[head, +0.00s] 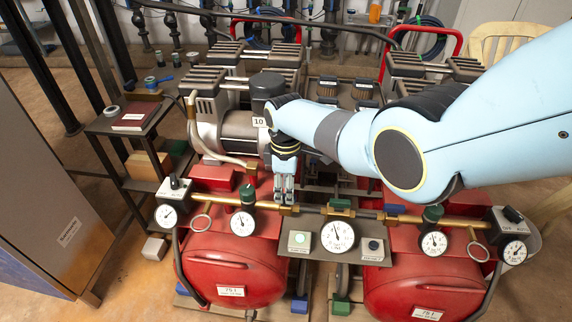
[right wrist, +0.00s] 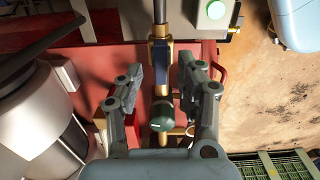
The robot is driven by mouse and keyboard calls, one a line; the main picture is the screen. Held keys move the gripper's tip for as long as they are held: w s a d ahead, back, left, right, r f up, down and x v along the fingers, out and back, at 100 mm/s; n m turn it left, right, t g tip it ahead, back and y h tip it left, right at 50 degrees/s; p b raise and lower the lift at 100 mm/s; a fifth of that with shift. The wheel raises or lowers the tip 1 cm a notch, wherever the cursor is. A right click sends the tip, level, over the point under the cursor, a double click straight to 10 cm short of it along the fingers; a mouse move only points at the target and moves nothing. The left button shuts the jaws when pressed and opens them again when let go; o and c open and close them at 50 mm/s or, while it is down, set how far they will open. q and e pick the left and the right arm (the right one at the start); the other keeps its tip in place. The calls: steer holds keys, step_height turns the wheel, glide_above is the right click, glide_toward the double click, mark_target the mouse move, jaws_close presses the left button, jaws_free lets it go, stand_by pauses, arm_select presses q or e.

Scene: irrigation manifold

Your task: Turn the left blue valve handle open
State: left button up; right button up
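A brass pipe line (head: 310,211) runs across the front of two red tanks. My right gripper (head: 284,200) points down at this pipe, left of the white-and-green button box, and covers the part of the line beneath it. In the right wrist view, a dark blue handle (right wrist: 160,75) lies along the brass valve body. The open fingers of my right gripper (right wrist: 162,85) stand on either side of it, with a gap at each side. My left gripper is not in view.
A green knob (right wrist: 162,115) stands close to the fingers in the right wrist view. Gauges (head: 242,222) and a larger central gauge (head: 337,235) line the pipe. The button box (head: 299,241) is just right of my gripper. A shelf with a red book (head: 136,116) is left.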

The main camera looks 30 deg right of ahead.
step_height(320, 180, up, 10)
stand_by(0.4)
steer(key=shift+s+r, duration=0.1)
steer(key=s+d+f+m, duration=0.1)
steer(key=s+f+m, duration=0.2)
steer(key=s+f, duration=0.8)
steer(key=s+d+f+m, duration=0.2)
steer(key=s+f+m, duration=0.2)
steer(key=s+f, duration=0.8)
steer(key=s+d+f+m, duration=0.1)
steer(key=s+f+m, duration=0.2)
steer(key=s+f, duration=0.8)
steer(key=s, duration=1.7)
steer(key=shift+s+d+f+t+h, duration=0.15)
steer(key=shift+s+d+t+h, duration=0.15)
steer(key=shift+s+d+h, duration=0.1)
